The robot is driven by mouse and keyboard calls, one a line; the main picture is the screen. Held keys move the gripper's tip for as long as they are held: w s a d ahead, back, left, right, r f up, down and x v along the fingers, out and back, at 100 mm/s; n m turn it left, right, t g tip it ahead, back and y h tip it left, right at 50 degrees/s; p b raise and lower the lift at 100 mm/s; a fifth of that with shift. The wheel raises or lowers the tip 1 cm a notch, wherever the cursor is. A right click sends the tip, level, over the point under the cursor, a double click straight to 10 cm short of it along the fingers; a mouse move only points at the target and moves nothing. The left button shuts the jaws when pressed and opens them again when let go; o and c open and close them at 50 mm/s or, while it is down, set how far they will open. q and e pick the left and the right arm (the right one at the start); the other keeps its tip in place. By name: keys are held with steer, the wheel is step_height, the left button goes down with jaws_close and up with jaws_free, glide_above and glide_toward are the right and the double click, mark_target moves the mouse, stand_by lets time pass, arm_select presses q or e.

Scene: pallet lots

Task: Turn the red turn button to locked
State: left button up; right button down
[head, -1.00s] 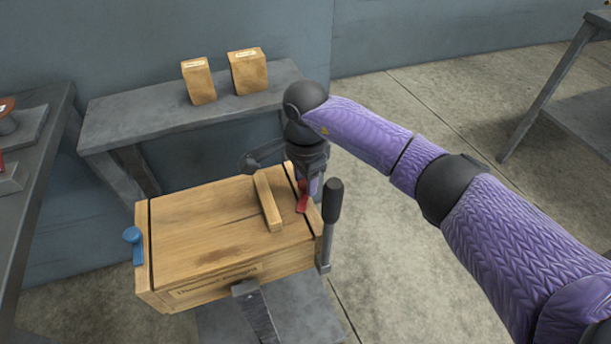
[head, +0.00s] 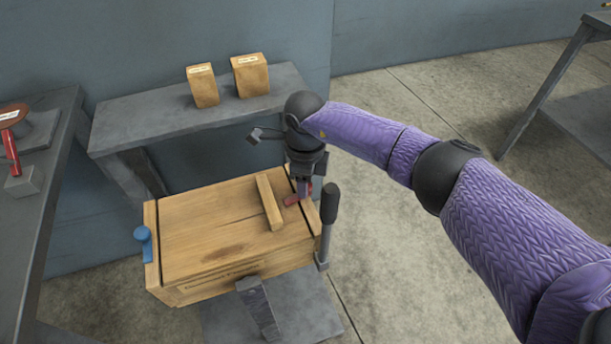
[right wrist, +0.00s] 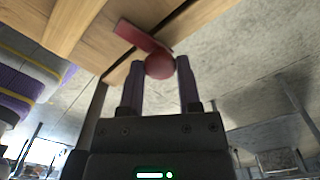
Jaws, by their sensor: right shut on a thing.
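The red turn button (head: 292,200) is on the right end of the wooden box's top. Its bar now points left, lying over the seam between the end strip and the lid. In the right wrist view the red turn button (right wrist: 144,38) shows its bar reaching over the wood, with its round end between my fingers. My right gripper (head: 304,190) is shut on it from above; it also shows in the right wrist view (right wrist: 160,76). The wooden box (head: 205,240) has a wooden bar handle (head: 269,202) across its lid. My left gripper is not in view.
A dark-handled lever (head: 328,215) stands close to the right of my gripper. Two wooden blocks (head: 203,86) (head: 250,76) stand on the grey bench (head: 130,130) behind. A red-handled tool (head: 11,150) is at the left.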

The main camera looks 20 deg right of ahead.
steer(key=shift+r+m, duration=0.1)
steer(key=shift+m, duration=0.5)
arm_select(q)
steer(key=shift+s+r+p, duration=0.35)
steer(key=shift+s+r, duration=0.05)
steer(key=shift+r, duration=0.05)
arm_select(e)
steer(key=shift+m, duration=0.5)
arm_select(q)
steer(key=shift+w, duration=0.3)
arm_select(e)
steer(key=shift+c, duration=1.5)
jaws_free()
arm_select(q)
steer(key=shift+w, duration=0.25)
